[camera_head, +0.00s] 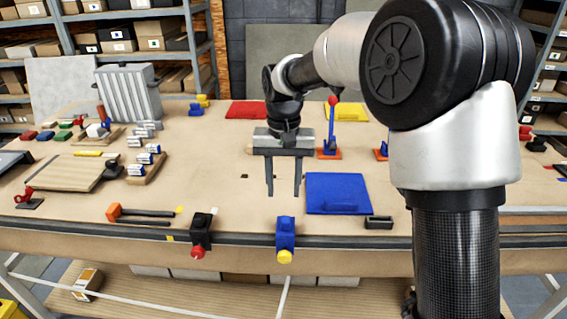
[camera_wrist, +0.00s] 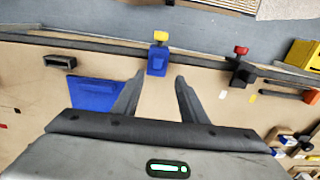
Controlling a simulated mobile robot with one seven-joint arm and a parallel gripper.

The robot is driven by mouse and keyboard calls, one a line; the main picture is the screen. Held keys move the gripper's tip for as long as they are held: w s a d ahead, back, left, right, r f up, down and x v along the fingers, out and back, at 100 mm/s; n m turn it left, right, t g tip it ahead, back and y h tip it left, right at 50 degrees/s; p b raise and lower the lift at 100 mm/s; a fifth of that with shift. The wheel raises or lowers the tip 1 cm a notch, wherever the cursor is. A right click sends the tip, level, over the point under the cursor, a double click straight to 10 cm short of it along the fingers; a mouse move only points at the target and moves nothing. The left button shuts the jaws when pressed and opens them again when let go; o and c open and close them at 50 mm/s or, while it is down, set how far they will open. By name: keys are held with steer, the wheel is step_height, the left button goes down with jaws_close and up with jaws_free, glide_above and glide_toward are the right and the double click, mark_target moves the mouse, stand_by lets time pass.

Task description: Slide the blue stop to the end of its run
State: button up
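The blue stop (camera_head: 286,236) with a yellow knob sits on the dark rail (camera_head: 350,239) along the table's front edge. In the wrist view the blue stop (camera_wrist: 157,62) appears just beyond the gap between my fingertips. My gripper (camera_head: 284,193) is open and empty, fingers pointing down, above the table and behind the stop. My open fingers also show in the wrist view (camera_wrist: 159,80). They appear apart from the stop.
A black stop (camera_head: 200,232) with a red knob sits left on the same rail. A blue panel (camera_head: 338,188) and a small black tray (camera_head: 379,222) lie right of my gripper. An orange-handled tool (camera_head: 140,214) lies left. The rail between the two stops looks clear.

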step_height(320, 180, up, 7)
steer(key=shift+f, duration=0.1)
stand_by(0.3)
steer(key=s+d+r+t+p, duration=0.1)
steer(key=s+d+r+t, duration=0.2)
steer(key=s+d+r, duration=0.65)
steer(key=s+d+f+t, duration=0.1)
steer(key=s+d+f, duration=0.1)
steer(key=s, duration=0.5)
steer(key=s+d+f+t+p, duration=0.1)
steer(key=s+d, duration=0.4)
steer(key=s, duration=0.3)
steer(key=shift+f+t, duration=0.3)
steer(key=shift+f, duration=0.1)
stand_by(0.5)
